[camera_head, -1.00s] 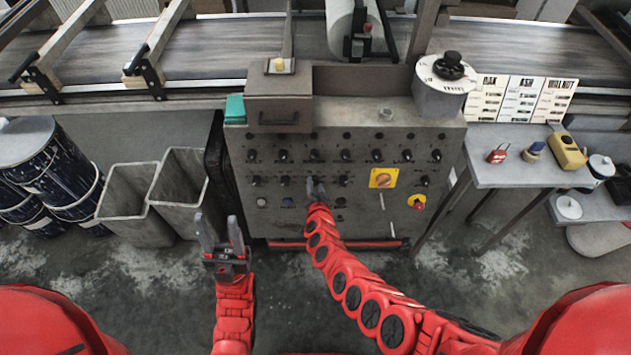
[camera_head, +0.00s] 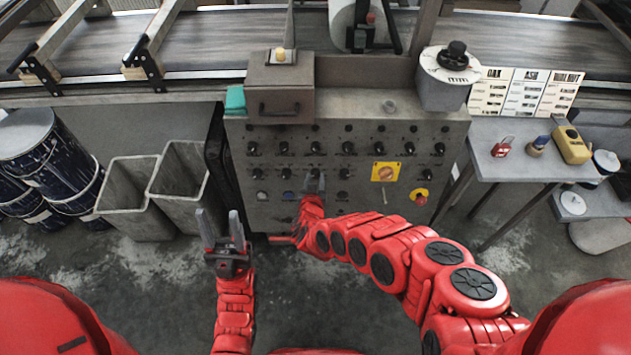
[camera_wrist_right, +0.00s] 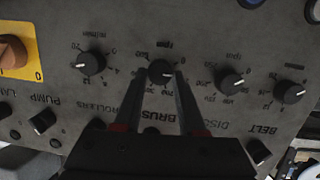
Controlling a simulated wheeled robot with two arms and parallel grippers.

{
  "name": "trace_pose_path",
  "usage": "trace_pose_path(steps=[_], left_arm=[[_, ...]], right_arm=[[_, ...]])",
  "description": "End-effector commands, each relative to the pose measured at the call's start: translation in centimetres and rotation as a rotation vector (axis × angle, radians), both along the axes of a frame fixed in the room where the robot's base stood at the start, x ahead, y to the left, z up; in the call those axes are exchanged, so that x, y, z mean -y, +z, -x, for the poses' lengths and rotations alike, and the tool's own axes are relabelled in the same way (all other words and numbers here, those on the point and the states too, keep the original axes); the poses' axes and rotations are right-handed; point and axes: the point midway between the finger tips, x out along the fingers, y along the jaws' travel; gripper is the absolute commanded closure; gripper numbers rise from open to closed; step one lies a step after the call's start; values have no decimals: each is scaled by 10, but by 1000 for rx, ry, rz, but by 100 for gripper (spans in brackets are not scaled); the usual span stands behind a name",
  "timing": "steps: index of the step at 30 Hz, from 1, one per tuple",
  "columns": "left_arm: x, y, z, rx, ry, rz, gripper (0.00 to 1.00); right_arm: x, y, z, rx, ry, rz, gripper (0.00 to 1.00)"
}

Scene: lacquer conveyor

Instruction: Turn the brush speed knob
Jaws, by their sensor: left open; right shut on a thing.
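The grey control panel (camera_head: 360,180) carries rows of black knobs. In the right wrist view a black knob (camera_wrist_right: 160,71) with a printed scale sits between the fingertips of my right gripper (camera_wrist_right: 160,76), and its partly hidden label reads "BRUS". My right gripper is shut on this knob, one finger on each side. In the head view my right gripper (camera_head: 315,180) is at the lower knob row, left of the yellow switch plate, and largely covers the knob. My left gripper (camera_head: 221,222) is open and empty, pointing up in front of the panel's lower left.
Neighbouring knobs (camera_wrist_right: 90,63) and (camera_wrist_right: 231,83) stand close on both sides of the held one. A yellow switch plate (camera_head: 385,172) and a red stop button (camera_head: 420,198) are to the right. Two grey bins (camera_head: 130,205) stand left; a side table (camera_head: 520,175) stands right.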

Motion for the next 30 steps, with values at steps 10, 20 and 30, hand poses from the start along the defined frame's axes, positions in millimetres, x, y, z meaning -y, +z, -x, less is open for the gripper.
trace_pose_path(steps=[10, 20, 30], left_arm=[[0, -33, 0, 0, 0, 0, 50], [0, -54, 0, 0, 0, 0, 50], [0, -61, 0, 0, 0, 0, 50]], right_arm=[[-3, -4, -1, 3, 56, 304, 100], [-2, -3, -1, 4, 87, 497, 100], [-2, -3, 0, 1, 102, 568, 100]])
